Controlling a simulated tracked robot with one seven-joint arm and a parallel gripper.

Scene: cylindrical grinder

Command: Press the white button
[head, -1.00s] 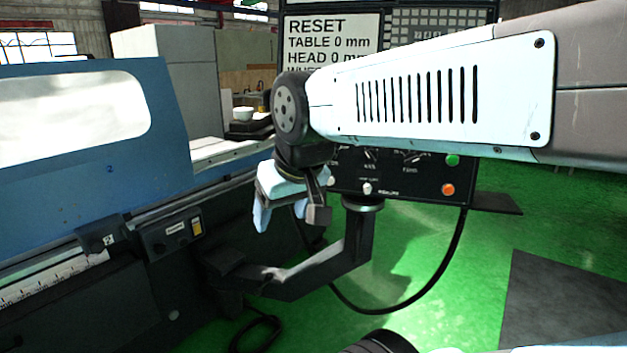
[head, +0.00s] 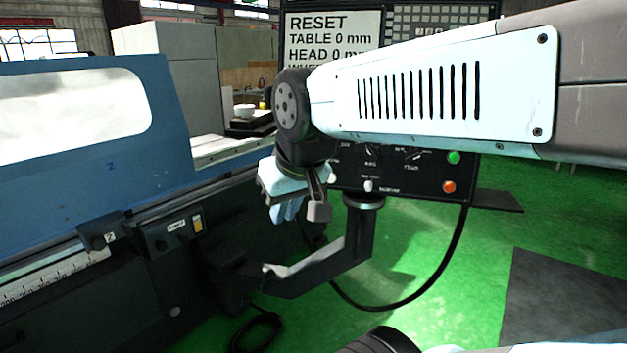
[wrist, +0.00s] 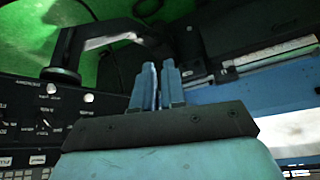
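The dark control panel (head: 410,178) carries two small white round controls. One white control (head: 368,187) is at its lower edge, and another (head: 331,178) is at its left edge beside my wrist. In the wrist view two white round controls, one (wrist: 51,88) and another (wrist: 89,98), show on the panel at the left. I cannot tell which is the task's white button. My gripper (head: 283,215) hangs left of the panel, pointing down, touching nothing visible. In the wrist view its two blue fingers (wrist: 159,68) are together with nothing between them.
A green button (head: 453,157) and an orange button (head: 448,187) sit at the panel's right. The display (head: 332,38) stands above, partly behind my arm. A dark support arm (head: 330,262) holds the panel. The blue grinder (head: 150,170) fills the left. Green floor is open at right.

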